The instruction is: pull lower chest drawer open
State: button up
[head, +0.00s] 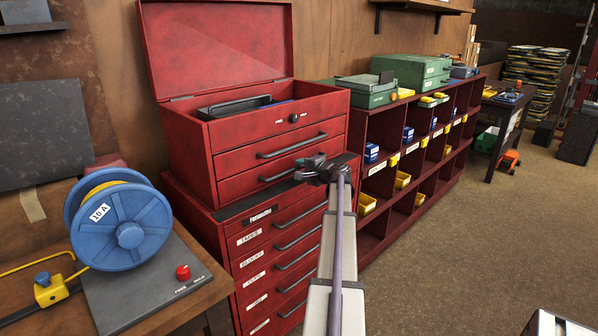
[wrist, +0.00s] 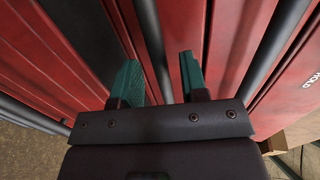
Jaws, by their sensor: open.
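The red upper chest (head: 240,120) stands on a wider red cabinet with its lid raised. Its lower drawer (head: 240,184) looks shut, flush with the front, and has a dark bar handle (head: 276,176). My gripper (head: 306,170) is at the right part of this handle. In the wrist view the lower drawer's handle (wrist: 153,40) runs between the two teal fingertips of my open gripper (wrist: 160,82), with a gap visible on its right side. Contact with the left finger cannot be told. The right end of the handle is hidden by my gripper in the head view.
The upper drawer's handle (head: 292,145) is just above; it also shows in the wrist view (wrist: 272,45). The cabinet's labelled drawers (head: 262,262) lie below. A shelf with bins (head: 400,165) stands at right. A blue reel (head: 122,225) sits on the bench at left.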

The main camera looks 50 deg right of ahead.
jog(key=shift+x, duration=0.95)
jog(key=shift+c, duration=0.2)
grip_shut()
